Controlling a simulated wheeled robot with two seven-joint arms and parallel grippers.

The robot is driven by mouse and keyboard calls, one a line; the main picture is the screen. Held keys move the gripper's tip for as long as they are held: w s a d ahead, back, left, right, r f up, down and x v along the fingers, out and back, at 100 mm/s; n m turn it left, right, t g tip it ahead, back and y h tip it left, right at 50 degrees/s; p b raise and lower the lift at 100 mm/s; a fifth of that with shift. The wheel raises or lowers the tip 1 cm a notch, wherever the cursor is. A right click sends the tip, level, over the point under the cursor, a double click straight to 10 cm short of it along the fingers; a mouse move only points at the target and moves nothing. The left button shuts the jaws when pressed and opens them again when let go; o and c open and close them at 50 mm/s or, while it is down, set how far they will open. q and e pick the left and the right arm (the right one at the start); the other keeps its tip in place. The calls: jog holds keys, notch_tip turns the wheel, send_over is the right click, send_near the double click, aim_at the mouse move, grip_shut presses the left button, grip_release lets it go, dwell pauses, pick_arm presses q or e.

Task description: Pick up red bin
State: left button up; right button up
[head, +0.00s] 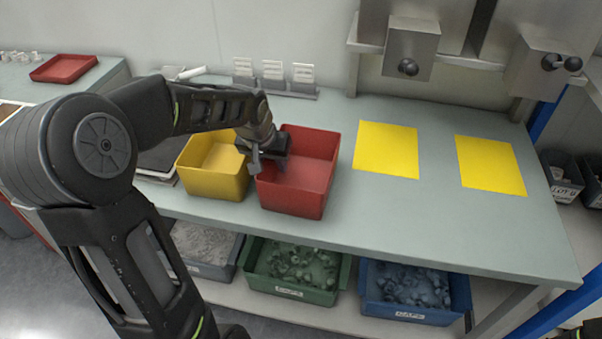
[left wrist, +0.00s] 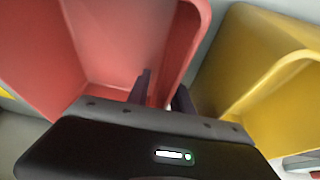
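The red bin (head: 302,178) stands upright and looks empty on the grey-green table, right beside the yellow bin (head: 214,168). My left gripper (head: 268,164) is at the red bin's left wall, fingers pointing down. One finger is inside the bin and the other outside, with space between them. The left wrist view shows the red bin (left wrist: 110,45) with its wall running between the two fingers (left wrist: 162,95), and the yellow bin (left wrist: 265,65) to the right. I cannot see the fingers pressing on the wall. My right gripper does not show clearly.
Two yellow sheets (head: 387,150) (head: 490,165) lie on the table to the right. A small rack (head: 275,85) stands behind the bins. A red tray (head: 64,68) lies far left. Green (head: 290,272) and blue (head: 415,292) bins of parts sit on the shelf below.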

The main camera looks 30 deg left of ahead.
pick_arm(q)
grip_shut()
dwell(1.2)
